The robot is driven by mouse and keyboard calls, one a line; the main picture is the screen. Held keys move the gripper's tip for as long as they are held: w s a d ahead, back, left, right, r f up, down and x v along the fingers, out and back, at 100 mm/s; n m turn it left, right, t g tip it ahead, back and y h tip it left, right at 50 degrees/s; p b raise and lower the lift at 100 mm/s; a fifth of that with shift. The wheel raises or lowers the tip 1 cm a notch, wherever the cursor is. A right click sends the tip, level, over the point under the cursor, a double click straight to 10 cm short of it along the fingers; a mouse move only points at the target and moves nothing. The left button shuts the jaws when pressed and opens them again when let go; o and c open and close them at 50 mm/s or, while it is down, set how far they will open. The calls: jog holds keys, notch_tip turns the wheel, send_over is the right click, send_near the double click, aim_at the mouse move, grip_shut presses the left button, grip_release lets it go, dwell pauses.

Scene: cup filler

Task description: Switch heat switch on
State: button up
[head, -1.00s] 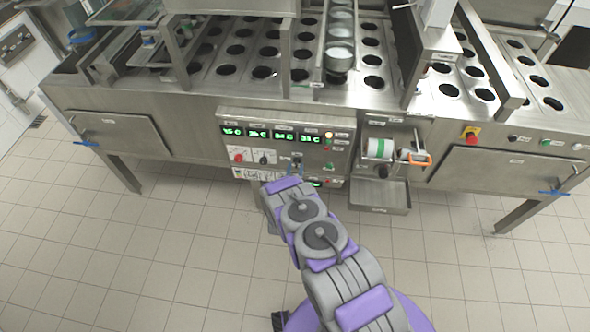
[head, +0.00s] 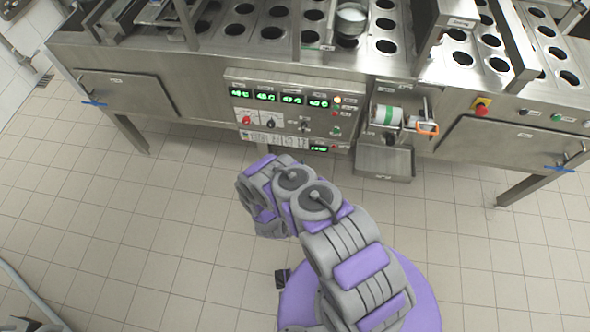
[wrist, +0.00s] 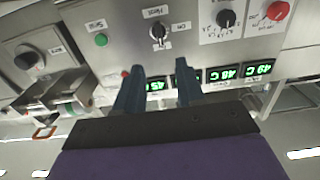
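The heat switch (wrist: 158,32) is a small dark knob with a pale handle, under an upside-down "Heat" label on the control panel in the wrist view. In the head view the heat switch (head: 304,126) is small, right of the black knob; its setting is too small to tell. My gripper (wrist: 160,66) is open and empty, its two dark fingers apart and pointing at the panel. The fingertips appear just below the switch in the wrist view, on either side of its line, with no contact visible.
The control panel (head: 290,92) carries green readouts, a red knob (head: 246,121), a black knob (head: 270,123) and a green button (wrist: 101,40). A film roll (head: 386,115) and a tray (head: 384,162) protrude right of the panel.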

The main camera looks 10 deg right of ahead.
jog(key=shift+v, duration=0.95)
jog(key=w+r+m+g, duration=0.25)
jog(key=w+r, duration=0.25)
jog(key=w, duration=0.4)
notch_tip(320, 180, up, 14)
jog(key=w+a+g+y, duration=0.2)
jog(key=w+g+y, duration=0.15)
jog(key=g, duration=0.25)
jog(key=s+d+r+n+g+y, duration=0.2)
jog(key=s+r+n+g+y, duration=0.3)
jog(key=s+r, duration=1.7)
jog(key=s+d+r+g+h, duration=0.1)
jog(key=s+d+r+g, duration=0.1)
jog(key=s, duration=1.1)
jog(key=s+d+r+n+g+h, duration=0.1)
jog(key=s+d+r+g+h, duration=0.1)
jog(key=s, duration=1.1)
notch_tip(320, 180, up, 3)
jog(key=shift+d+f+g, duration=0.15)
jog(key=shift+d+g, duration=0.6)
jog(key=shift+d, duration=0.15)
